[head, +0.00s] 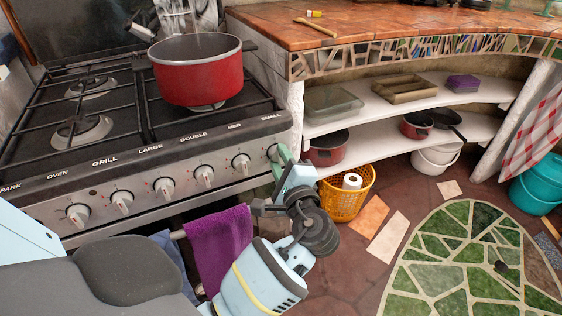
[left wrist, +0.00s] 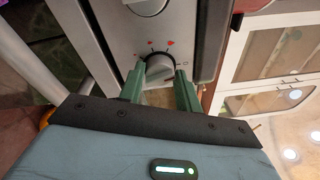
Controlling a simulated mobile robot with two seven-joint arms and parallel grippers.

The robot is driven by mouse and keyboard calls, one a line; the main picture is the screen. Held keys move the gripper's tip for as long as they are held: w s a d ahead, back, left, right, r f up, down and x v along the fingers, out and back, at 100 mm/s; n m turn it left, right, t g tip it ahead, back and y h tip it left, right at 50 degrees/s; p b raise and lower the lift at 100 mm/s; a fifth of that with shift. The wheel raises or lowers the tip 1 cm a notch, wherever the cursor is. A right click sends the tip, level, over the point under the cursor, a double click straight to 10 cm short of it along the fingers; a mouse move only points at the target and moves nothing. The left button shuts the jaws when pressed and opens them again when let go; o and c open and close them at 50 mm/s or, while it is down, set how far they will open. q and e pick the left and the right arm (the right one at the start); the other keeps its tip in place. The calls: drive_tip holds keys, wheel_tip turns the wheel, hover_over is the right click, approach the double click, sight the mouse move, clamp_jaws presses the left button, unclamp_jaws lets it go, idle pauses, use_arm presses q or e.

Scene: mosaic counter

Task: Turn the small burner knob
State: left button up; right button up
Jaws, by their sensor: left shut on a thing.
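The small burner knob (head: 274,152) is at the right end of the stove's front panel, under the printed word SMALL. In the head view it is mostly hidden behind my left gripper (head: 281,157). In the left wrist view the round pale knob (left wrist: 158,66) sits between the two green fingers of my left gripper (left wrist: 160,78). The fingers are shut on the knob, one on each side. My right gripper is not in view.
A red pot (head: 199,80) stands on the stove (head: 135,150). Several other knobs line the panel to the left. A purple towel (head: 218,240) hangs on the oven rail. A yellow basket (head: 346,200) stands on the floor right of my left arm.

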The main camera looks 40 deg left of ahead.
use_arm(q)
drive_tip(key=n+b, duration=0.1)
drive_tip(key=n, duration=0.1)
drive_tip(key=n+b, duration=0.1)
drive_tip(key=n, duration=0.1)
drive_tip(key=shift+f+n+y, duration=0.3)
drive_tip(key=shift+f, duration=0.1)
drive_tip(key=n+b, duration=0.2)
drive_tip(key=n, duration=0.1)
drive_tip(key=shift+w+d+n+g+y+b, duration=0.1)
drive_tip(key=shift+n+g+y+b, duration=0.2)
drive_tip(key=shift+n+b, duration=0.55)
drive_tip(key=shift+r+n, duration=0.1)
drive_tip(key=shift+n, duration=0.25)
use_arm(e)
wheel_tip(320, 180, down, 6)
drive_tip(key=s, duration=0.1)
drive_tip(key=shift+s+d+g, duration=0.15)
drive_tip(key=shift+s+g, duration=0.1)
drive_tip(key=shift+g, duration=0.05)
use_arm(q)
drive_tip(key=o, duration=1)
drive_tip(key=shift+c, duration=0.2)
drive_tip(key=shift+r, duration=0.1)
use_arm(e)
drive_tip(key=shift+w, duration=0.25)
